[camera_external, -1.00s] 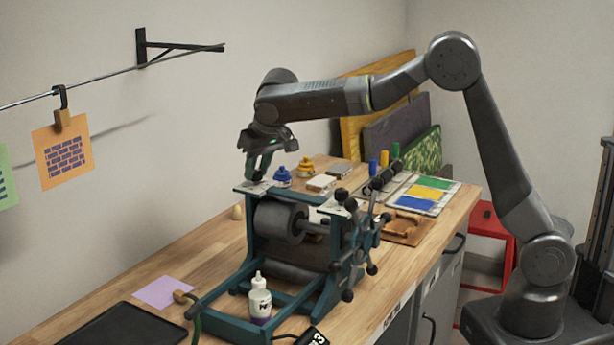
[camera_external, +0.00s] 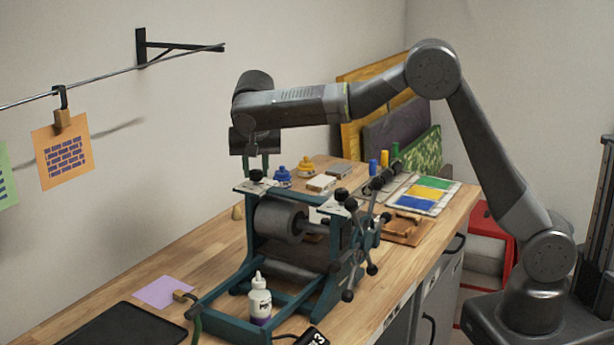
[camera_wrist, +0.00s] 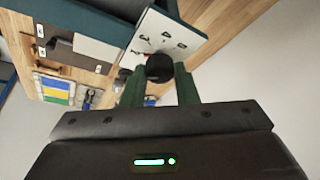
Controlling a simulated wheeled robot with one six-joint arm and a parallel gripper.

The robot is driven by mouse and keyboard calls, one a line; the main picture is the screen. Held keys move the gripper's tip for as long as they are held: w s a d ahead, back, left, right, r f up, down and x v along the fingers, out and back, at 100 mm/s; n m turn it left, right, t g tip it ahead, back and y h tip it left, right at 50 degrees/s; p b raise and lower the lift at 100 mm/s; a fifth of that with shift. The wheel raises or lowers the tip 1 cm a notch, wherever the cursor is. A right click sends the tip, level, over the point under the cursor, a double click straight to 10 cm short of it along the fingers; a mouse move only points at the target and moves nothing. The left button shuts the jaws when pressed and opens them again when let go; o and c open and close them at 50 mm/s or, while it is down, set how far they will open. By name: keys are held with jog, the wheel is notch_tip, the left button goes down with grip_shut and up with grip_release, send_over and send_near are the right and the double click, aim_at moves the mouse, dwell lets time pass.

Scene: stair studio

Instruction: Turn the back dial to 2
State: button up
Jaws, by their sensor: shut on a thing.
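The back dial is a small black knob (camera_external: 256,175) on a pale plate (camera_external: 250,187) at the left rear top of the teal press (camera_external: 251,220). My gripper (camera_external: 256,170) points straight down over it, with its green fingers shut on the knob's sides. In the wrist view the round knob (camera_wrist: 159,67) sits between the fingertips of my gripper (camera_wrist: 160,84). The white plate (camera_wrist: 150,36) carries several dark marks, too small to read. The knob's pointer cannot be made out. A second black dial (camera_external: 341,194) stands on the press's nearer right post.
A spoked handwheel (camera_external: 362,243) juts from the press's right side. A white bottle (camera_external: 260,298) stands at the press's front.

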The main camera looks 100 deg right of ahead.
dwell(0.4)
jog(key=o, duration=1)
jog(key=shift+r, duration=0.1)
jog(key=s+b+v, duration=0.1)
jog(key=v, duration=1.2)
jog(key=shift+w+r, duration=0.35)
jog(key=shift+w, duration=0.15)
jog(key=shift+f, duration=0.1)
jog(key=p+x, duration=0.1)
jog(key=x, duration=1.2)
jog(key=shift+f, duration=0.35)
